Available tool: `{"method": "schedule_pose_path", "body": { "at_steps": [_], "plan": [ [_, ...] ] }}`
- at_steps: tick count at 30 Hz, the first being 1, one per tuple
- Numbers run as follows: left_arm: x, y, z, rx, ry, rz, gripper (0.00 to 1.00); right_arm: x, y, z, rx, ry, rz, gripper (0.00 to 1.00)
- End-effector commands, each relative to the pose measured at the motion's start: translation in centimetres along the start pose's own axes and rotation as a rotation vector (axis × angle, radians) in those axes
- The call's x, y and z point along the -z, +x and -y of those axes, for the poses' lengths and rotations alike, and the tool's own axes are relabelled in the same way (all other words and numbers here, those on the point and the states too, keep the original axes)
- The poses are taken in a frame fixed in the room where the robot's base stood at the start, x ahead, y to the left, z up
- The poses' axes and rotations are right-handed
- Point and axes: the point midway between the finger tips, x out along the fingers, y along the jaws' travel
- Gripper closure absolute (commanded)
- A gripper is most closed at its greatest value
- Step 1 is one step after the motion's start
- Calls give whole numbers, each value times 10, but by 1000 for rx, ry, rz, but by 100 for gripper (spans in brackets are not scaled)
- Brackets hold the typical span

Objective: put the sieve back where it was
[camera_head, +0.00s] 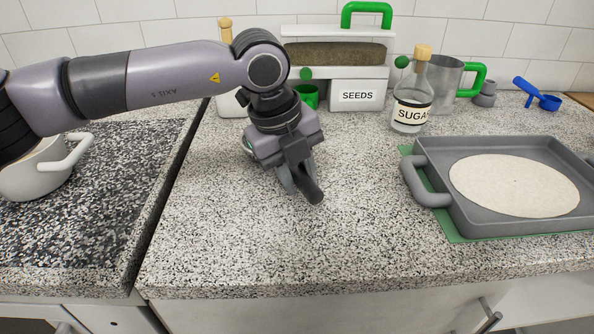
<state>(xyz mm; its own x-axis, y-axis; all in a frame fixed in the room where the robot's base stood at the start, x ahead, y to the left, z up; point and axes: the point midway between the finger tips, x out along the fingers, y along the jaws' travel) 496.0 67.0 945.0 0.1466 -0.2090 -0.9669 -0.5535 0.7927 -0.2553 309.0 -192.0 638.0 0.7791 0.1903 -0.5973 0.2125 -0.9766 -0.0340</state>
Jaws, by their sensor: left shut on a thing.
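My left gripper (302,188) hangs fingers down over the bare middle of the counter. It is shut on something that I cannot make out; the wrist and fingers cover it. A small pale green patch (247,146) shows at the left edge of the wrist. A metal cup (444,78) with a green side handle stands at the back, partly behind the sugar bottle (411,98); it may be the sieve, but I cannot tell. My right gripper is not in view.
A white seeds box (358,97) and a green cup (307,96) stand behind my gripper. A grey tray (458,212) with a round flat sheet (514,185) lies at right. A pale pot (38,172) stands at left. The front middle counter is clear.

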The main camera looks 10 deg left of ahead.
Motion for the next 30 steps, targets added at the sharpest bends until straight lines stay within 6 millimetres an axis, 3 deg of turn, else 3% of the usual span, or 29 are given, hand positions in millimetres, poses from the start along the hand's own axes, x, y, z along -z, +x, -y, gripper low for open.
{"method": "schedule_pose_path", "body": {
  "at_steps": [8,9,11,23,30],
  "plan": [
    [0,3,-1,1,0,1,100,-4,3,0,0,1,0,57],
    [0,2,0,0,0,1,61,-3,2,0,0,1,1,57],
    [0,1,0,0,0,1,45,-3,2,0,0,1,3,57],
    [0,-4,1,1,0,1,45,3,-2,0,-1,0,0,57],
    [-1,-49,1,5,1,5,45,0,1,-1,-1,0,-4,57]
  ]
}}
